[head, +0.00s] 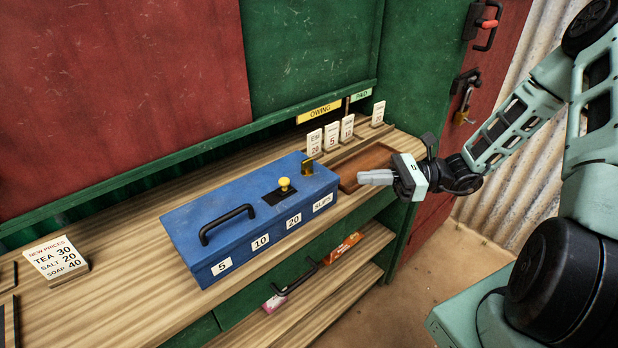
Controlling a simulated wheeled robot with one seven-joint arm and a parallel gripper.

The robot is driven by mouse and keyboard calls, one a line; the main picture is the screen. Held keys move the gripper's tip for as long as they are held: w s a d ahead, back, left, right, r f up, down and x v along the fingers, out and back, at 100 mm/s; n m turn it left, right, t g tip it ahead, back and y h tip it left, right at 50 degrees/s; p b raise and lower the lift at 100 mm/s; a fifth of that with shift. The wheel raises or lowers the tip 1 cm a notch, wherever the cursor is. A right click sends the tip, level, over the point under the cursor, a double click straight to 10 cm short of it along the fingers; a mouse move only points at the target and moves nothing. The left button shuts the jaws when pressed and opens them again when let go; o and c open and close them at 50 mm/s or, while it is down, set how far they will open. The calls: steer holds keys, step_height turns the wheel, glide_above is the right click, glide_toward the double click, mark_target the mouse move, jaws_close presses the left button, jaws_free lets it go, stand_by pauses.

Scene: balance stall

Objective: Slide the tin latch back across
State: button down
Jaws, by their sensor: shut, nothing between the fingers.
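The blue tin (255,215) sits shut on the wooden counter, with a black handle (227,224) on its lid and labels 5, 10, 20 and one more along its front. The latch, a yellow knob (284,183) on a dark plate (278,195), is on the lid's right part. A small brass piece (307,167) stands at the lid's back right edge. My gripper (362,177) is to the right of the tin, apart from it, over the brown tray. Its pale fingers are together, point left towards the tin, and hold nothing.
A shallow brown tray (348,183) lies right of the tin. Several price cards (331,138) stand behind it under the OWING (319,112) and PAID (361,95) signs. A price board (56,259) stands at left. Shelves with packets (343,248) lie below. Counter left of the tin is mostly clear.

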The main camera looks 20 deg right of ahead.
mark_target(305, 191)
steer(key=p+x, duration=0.3)
steer(key=x, duration=1.1)
steer(key=shift+s, duration=0.1)
steer(key=a, duration=0.2)
steer(key=shift+s+a+r+p, duration=0.1)
steer(key=shift+s+a+p, duration=0.15)
steer(key=shift+s+p, duration=0.15)
steer(key=shift+s+a, duration=0.15)
steer(key=shift+a, duration=0.25)
